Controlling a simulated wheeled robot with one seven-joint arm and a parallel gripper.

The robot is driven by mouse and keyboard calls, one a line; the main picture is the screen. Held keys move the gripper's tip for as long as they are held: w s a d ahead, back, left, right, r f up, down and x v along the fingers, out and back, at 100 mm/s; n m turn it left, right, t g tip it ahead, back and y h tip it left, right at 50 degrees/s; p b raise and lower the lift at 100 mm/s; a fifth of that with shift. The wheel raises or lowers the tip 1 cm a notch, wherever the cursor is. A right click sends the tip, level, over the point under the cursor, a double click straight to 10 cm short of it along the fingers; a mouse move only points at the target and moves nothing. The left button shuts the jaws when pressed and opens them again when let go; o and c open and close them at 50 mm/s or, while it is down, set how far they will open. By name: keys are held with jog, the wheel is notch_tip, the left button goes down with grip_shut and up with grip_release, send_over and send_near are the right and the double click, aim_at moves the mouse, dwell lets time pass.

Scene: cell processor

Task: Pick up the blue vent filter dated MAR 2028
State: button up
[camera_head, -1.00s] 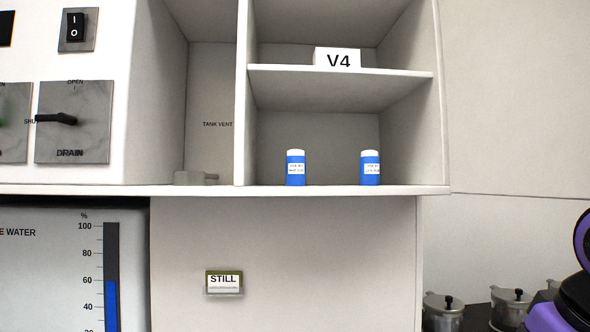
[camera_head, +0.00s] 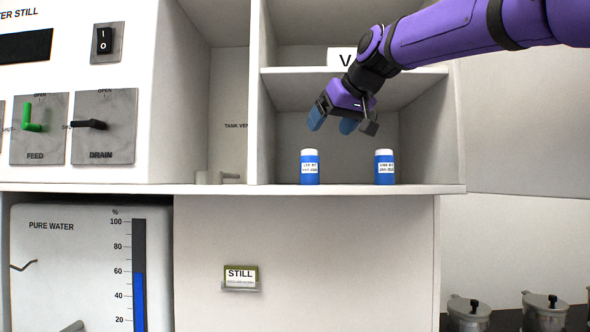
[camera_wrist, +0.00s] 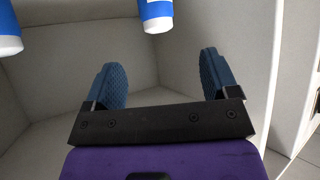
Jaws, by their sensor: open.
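Two blue vent filters with white caps stand upright on the lower cubby floor. The left filter (camera_head: 310,170) and the right filter (camera_head: 384,170) each carry a small white label with a date. The print is too small to read surely, so I cannot tell which says MAR 2028. My gripper (camera_head: 332,122) is open and empty, above and between the filters, nearer the left one. The wrist view shows one filter (camera_wrist: 155,8) beyond the gap between my open fingers (camera_wrist: 163,75) and the other filter (camera_wrist: 8,28) at the upper left, both cut off by the frame.
A shelf (camera_head: 290,75) with a V4 sign (camera_head: 339,57) lies above the filters, partly behind my arm. Side walls bound the cubby. A grey fitting (camera_head: 205,178) is in the narrow bay to the left. A STILL tag (camera_head: 240,275) hangs below.

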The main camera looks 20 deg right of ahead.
aim_at(310, 154)
jog(key=shift+x, duration=5.45)
jog(key=shift+d+r, duration=0.1)
jog(key=shift+d, duration=0.05)
jog(key=shift+c, duration=0.5)
jog(key=c, duration=0.9)
